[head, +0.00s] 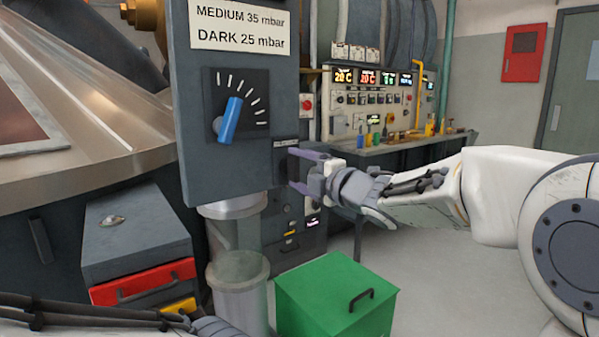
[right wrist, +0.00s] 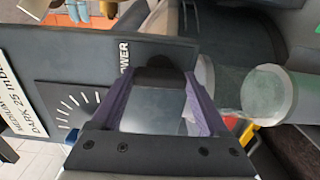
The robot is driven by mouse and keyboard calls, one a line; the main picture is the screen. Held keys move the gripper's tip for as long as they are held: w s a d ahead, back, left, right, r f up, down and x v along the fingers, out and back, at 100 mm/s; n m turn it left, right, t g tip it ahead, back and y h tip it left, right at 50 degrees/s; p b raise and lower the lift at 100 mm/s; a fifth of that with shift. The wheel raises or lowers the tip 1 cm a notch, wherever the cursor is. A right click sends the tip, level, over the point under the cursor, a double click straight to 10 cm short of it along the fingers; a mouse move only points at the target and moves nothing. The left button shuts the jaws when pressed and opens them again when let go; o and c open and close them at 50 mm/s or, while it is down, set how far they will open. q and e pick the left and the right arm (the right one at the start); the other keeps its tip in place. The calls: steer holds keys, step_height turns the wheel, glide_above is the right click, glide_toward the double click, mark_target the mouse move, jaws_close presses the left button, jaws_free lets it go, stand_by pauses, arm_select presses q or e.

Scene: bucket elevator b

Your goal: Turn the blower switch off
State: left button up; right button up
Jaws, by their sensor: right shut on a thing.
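The blower switch is a dark knob (right wrist: 160,75) on the side of a grey panel (head: 240,165), beside a small label (head: 286,142) whose visible letters read "OWER" in the right wrist view. My right gripper (head: 292,168), with purple fingers, is at the lower right edge of the panel. In the right wrist view its fingers (right wrist: 160,90) stand on both sides of the dark knob, shut on it. The fingers hide most of the switch in the head view, so I cannot tell its position. Only my left forearm and wrist show at the bottom left; its fingers are out of frame.
A blue dial lever (head: 230,120) sits on the panel above left of the switch. A green box (head: 335,298) stands on the floor below. A control bench (head: 385,142) is behind. A grey cabinet with red drawer (head: 140,282) is at the lower left.

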steer(key=o, duration=1.2)
steer(key=shift+o, duration=0.2)
steer(key=v, duration=1)
steer(key=shift+s+d, duration=0.15)
steer(key=shift+s, duration=0.05)
